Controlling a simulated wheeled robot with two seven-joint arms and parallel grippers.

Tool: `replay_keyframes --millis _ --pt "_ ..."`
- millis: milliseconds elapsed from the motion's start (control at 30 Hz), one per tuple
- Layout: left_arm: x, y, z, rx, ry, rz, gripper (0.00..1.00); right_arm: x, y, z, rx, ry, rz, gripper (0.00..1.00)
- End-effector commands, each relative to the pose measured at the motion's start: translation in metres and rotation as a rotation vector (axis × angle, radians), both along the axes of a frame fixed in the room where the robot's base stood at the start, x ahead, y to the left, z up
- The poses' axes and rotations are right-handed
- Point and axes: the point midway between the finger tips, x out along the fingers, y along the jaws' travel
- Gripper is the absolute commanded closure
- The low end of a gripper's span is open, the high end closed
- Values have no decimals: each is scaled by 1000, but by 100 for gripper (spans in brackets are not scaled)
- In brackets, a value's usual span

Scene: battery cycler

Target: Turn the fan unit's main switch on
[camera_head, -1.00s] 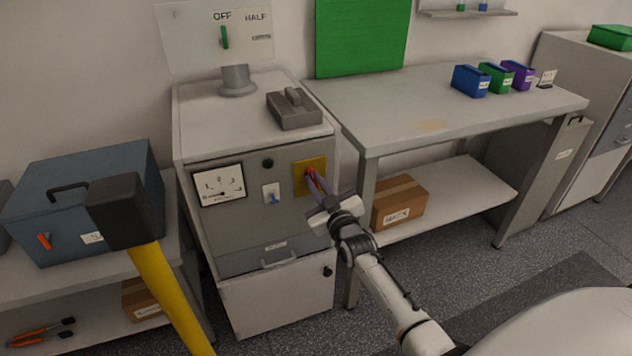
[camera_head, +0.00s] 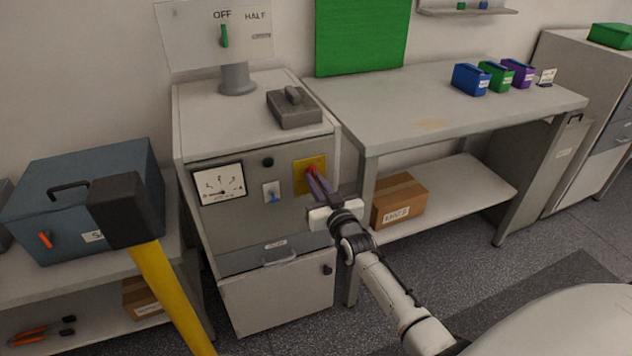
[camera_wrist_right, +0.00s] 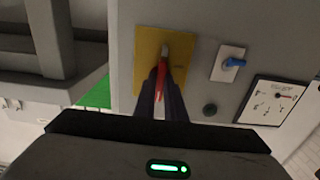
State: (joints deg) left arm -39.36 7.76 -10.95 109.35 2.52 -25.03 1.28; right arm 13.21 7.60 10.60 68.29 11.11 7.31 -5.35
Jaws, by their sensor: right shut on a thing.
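The fan unit (camera_head: 232,240) is a light grey cabinet with a dark grey front panel. On that panel a yellow plate (camera_head: 301,186) carries a red switch handle, the main switch (camera_wrist_right: 162,78). My right gripper (camera_head: 314,175) reaches the plate from the lower right, and its fingers (camera_wrist_right: 161,90) are shut on the red handle. The fingers hide part of the handle in both views. My left gripper is not in view.
A blue toggle (camera_head: 271,192) on a white plate and a dial gauge (camera_head: 219,184) sit left of the yellow plate. A workbench (camera_head: 420,125) stands to the right, with a cardboard box (camera_head: 398,207) on its lower shelf. A black-headed, yellow-handled shape (camera_head: 125,212) stands in the left foreground.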

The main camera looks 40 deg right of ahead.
Motion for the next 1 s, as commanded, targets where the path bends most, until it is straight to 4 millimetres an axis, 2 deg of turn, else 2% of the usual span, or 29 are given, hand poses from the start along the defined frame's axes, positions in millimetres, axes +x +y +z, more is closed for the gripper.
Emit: replay_keyframes --millis 67,100,200,567,667,1000 --pt "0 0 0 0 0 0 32 0 0 -1 5 0 0 100" --pt "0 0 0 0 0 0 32 0 0 -1 5 0 0 88" --pt "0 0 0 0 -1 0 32 0 0 -1 4 0 0 71" --pt "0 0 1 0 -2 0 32 -4 1 -1 2 1 0 71" --pt "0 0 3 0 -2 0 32 -15 4 -1 1 2 1 71" --pt "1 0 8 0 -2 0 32 -78 19 -1 4 2 -1 71"
